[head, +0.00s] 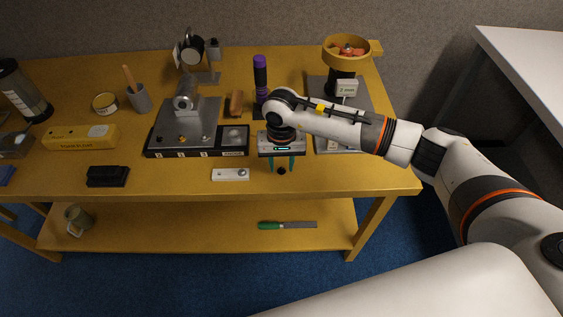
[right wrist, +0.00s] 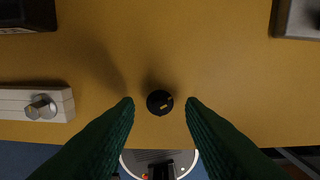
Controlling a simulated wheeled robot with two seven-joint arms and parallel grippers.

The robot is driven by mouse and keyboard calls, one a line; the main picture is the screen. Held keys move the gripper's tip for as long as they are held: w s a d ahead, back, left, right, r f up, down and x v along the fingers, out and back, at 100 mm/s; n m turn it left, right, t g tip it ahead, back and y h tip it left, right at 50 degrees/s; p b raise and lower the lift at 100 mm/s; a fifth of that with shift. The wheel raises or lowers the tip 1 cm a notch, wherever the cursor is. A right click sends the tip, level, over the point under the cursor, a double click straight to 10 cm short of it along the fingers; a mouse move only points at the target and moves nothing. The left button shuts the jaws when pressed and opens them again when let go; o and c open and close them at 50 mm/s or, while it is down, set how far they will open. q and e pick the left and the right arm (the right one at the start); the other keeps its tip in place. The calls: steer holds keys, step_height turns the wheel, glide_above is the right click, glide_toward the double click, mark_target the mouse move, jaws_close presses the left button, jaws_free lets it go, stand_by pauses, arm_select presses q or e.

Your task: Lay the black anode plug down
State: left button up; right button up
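The black anode plug (right wrist: 160,102) shows in the right wrist view as a small round black top with a yellow mark, near the front edge of the yellow table (right wrist: 225,60). It seems to stand upright. My right gripper (right wrist: 160,107) points down over it with green fingers apart, one on each side, with a clear gap between plug and each fingertip. In the head view the plug (head: 281,171) is a small dark spot between the fingertips of my right gripper (head: 281,168). My left gripper is not in view.
A white box with a knob (head: 230,175) lies left of the plug. Behind are a dark strip with a metal fixture (head: 198,142), a purple-topped tool (head: 260,75) and a grey plate (head: 357,95). A black block (head: 107,177) lies further left. Table right of the plug is clear.

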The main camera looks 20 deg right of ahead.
step_height(320, 180, up, 12)
steer(key=b, duration=0.1)
steer(key=shift+f, duration=0.15)
stand_by(0.6)
